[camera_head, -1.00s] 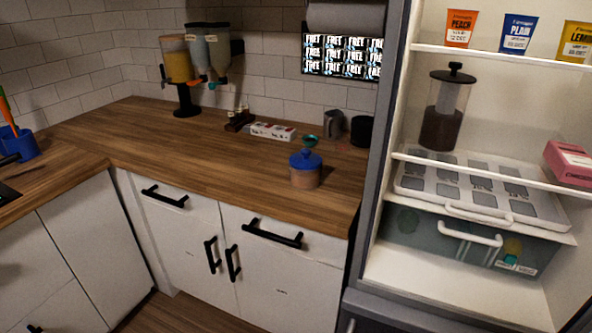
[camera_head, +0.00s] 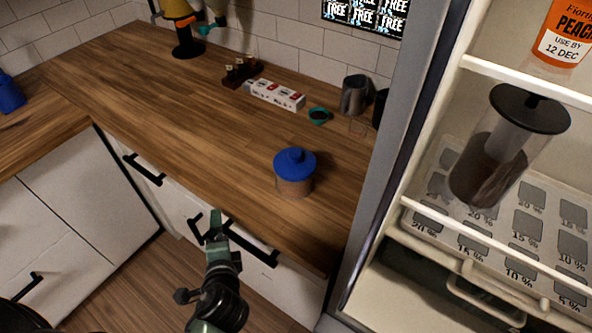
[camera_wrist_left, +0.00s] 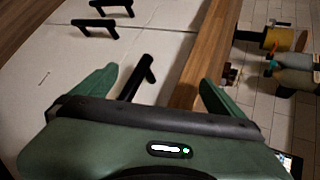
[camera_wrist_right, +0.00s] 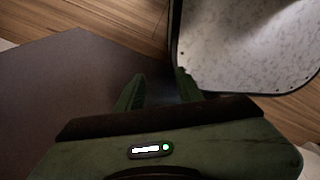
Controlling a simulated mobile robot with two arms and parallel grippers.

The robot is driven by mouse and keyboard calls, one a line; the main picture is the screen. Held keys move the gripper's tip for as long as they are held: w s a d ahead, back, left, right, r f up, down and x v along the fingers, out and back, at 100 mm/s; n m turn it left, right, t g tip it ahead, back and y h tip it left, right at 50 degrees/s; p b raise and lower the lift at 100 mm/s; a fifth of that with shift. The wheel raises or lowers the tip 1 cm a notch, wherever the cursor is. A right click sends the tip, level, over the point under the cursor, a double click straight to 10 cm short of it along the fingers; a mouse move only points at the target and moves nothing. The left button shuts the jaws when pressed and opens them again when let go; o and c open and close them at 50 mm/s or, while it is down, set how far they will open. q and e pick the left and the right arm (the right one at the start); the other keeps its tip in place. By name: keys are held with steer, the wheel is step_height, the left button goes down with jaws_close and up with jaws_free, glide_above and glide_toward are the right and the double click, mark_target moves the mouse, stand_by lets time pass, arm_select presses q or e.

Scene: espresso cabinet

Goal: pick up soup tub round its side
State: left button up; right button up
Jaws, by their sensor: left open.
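The soup tub (camera_head: 293,187), a round brownish tub with a blue knobbed lid, stands upright on the wooden counter near its front edge in the head view. My left gripper (camera_head: 216,226) is in front of the counter by the drawer handles, left of and lower than the tub in the picture, and does not touch it. In the left wrist view its fingers (camera_wrist_left: 155,90) are wide apart and empty, and the tub is not visible. My right gripper (camera_wrist_right: 160,88) shows only in its wrist view, fingers apart and nothing held, away from the counter top.
Behind the tub are a teal scoop (camera_head: 319,116), a dark metal pitcher (camera_head: 354,95) and a white box row (camera_head: 275,95). The open fridge (camera_head: 380,190) stands close on the right. Drawer handles (camera_head: 250,245) protrude below the counter. Counter left of the tub is clear.

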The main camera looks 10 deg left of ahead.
arm_select(q)
steer(key=w+d+r+m+t, duration=0.3)
steer(key=r+m+t, duration=0.1)
steer(key=r+m, duration=0.3)
steer(key=m+t+h, duration=0.3)
steer(key=m+h, duration=0.3)
steer(key=m, duration=0.9)
glide_toward(289, 186)
steer(key=w, duration=0.3)
steer(key=shift+w+a+f+p, duration=0.1)
steer(key=shift+a+p, duration=0.05)
steer(key=shift+p, duration=0.2)
steer(key=w+p, duration=0.1)
steer(key=w, duration=0.5)
steer(key=shift+p, duration=0.4)
steer(key=w, duration=0.2)
steer(key=w+p, duration=0.1)
steer(key=w, duration=0.3)
steer(key=shift+d+f, duration=0.3)
steer(key=shift+s, duration=0.2)
steer(key=c, duration=1.3)
steer(key=shift+r, duration=0.15)
steer(key=c, duration=0.4)
steer(key=shift+w, duration=0.1)
arm_select(e)
steer(key=r, duration=0.2)
steer(key=a+r, duration=0.1)
steer(key=r, duration=0.1)
